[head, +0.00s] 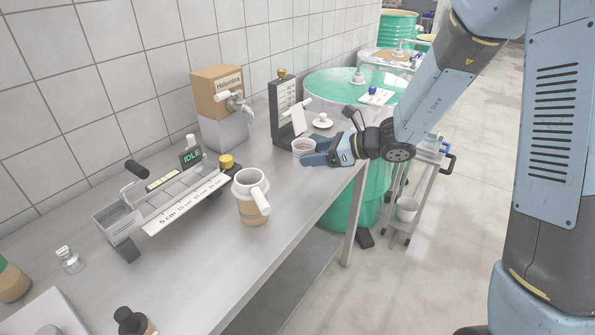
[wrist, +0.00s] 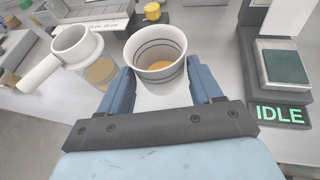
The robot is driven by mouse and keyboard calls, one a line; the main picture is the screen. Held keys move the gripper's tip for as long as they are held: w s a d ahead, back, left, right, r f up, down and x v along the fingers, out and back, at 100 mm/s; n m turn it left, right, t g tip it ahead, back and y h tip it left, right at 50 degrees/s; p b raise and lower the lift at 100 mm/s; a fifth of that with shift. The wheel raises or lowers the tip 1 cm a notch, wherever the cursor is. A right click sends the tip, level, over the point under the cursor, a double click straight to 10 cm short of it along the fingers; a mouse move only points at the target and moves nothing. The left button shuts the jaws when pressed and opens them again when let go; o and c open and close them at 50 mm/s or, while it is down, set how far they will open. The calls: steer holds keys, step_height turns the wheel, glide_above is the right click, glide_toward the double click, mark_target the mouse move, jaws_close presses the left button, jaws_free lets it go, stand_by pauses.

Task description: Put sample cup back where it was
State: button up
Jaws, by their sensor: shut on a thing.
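The sample cup (head: 303,147) is a small white cup with dark rings, upright, at the right part of the steel bench. In the wrist view the cup (wrist: 158,50) shows an amber liquid or amber inner bottom. My gripper (head: 310,158) is shut on the cup, with one blue finger on each side of it. I cannot tell whether the cup's base touches the bench.
A white jug (head: 251,197) with a side handle stands left of the cup. An IDLE-lit device (head: 165,190) and a boxed dispenser with a tap (head: 220,105) stand further left. A dark upright panel (head: 284,108) is behind the cup. Green drums (head: 345,85) stand beyond the bench.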

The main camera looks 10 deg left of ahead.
steer(key=w+a+f, duration=0.1)
steer(key=f, duration=0.1)
steer(key=w+a+f, duration=0.1)
steer(key=f, duration=0.1)
steer(key=w+a+f, duration=0.2)
steer(key=shift+f, duration=1.7)
steer(key=shift+f, duration=0.1)
steer(key=o, duration=1.2)
steer(key=shift+o, duration=0.2)
steer(key=shift+a, duration=0.1)
